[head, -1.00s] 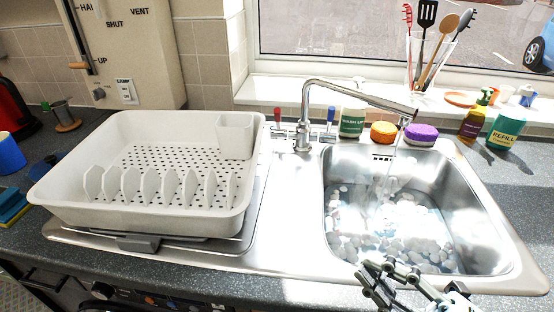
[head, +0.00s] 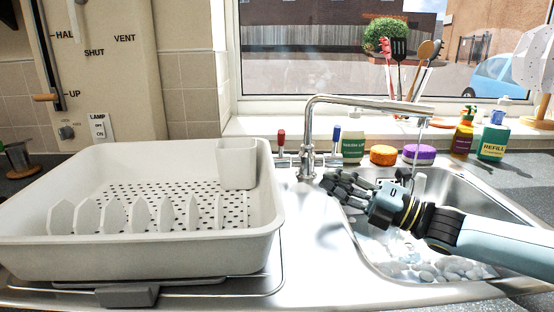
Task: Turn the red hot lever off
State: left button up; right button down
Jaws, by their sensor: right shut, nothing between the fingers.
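The red hot lever (head: 281,137) stands upright on the left side of the chrome tap (head: 309,140). The blue lever (head: 336,134) stands upright on its right side. Water runs from the end of the spout into the sink (head: 362,245), which holds suds. My left gripper is not in view.
A white dish rack (head: 140,249) fills the left of the worktop. Behind the sink stand a green-labelled bottle (head: 352,146), an orange tub (head: 383,155), a purple tub (head: 419,154) and a refill bottle (head: 493,142). The spout (head: 370,103) reaches right above my right gripper.

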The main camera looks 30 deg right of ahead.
jog(key=x, duration=1)
jog(key=shift+r, duration=0.15)
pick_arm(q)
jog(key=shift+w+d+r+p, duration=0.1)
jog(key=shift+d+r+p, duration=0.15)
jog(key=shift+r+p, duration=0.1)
pick_arm(e)
jog(key=w, duration=0.1)
jog(key=w+d+r, duration=0.1)
jog(key=w, duration=0.1)
jog(key=shift+d, duration=0.2)
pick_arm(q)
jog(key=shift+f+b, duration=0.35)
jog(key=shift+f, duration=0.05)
pick_arm(e)
jog(key=shift+w+d+r, duration=0.45)
jog(key=shift+w+r, duration=0.25)
jog(key=shift+r, duration=0.15)
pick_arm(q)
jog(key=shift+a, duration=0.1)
pick_arm(e)
jog(key=shift+f, duration=0.1)
